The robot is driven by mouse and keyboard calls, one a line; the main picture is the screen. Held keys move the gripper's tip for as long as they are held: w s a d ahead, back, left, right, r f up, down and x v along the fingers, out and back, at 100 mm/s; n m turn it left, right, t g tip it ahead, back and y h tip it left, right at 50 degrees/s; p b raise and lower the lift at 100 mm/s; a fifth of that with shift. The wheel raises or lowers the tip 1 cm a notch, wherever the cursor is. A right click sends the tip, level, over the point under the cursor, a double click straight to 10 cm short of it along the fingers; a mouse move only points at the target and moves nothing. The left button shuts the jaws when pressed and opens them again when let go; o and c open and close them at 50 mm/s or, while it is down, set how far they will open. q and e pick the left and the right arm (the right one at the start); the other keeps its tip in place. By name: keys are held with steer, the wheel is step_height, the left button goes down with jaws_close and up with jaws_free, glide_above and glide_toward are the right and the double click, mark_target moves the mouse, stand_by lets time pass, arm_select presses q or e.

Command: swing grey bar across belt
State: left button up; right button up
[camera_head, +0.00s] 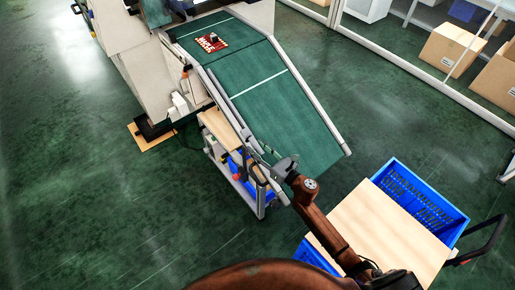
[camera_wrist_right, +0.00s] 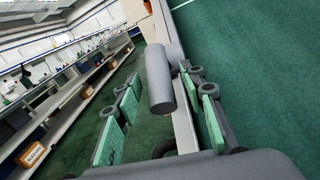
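The green conveyor belt (camera_head: 280,110) slopes down toward me, with pale rails along both sides. In the right wrist view the grey bar (camera_wrist_right: 158,75) is a thick round cylinder beside the belt's near rail, one end toward the camera. My right gripper (camera_head: 281,166) is at the belt's lower left edge. In the wrist view the right gripper (camera_wrist_right: 159,85) is open, its green-padded fingers on either side of the bar with gaps visible. In the head view the bar is hard to tell from the rail and gripper. My left gripper is not in view.
A red board (camera_head: 211,43) lies on the upper belt. A cart (camera_head: 244,186) stands under the belt's left side. Blue crates (camera_head: 424,200) and a wooden board (camera_head: 385,229) are at the lower right. The floor at the left is clear.

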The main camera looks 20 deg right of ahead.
steer(key=shift+w+a, duration=0.1)
steer(key=shift+w, duration=0.1)
jaws_close()
stand_by(0.4)
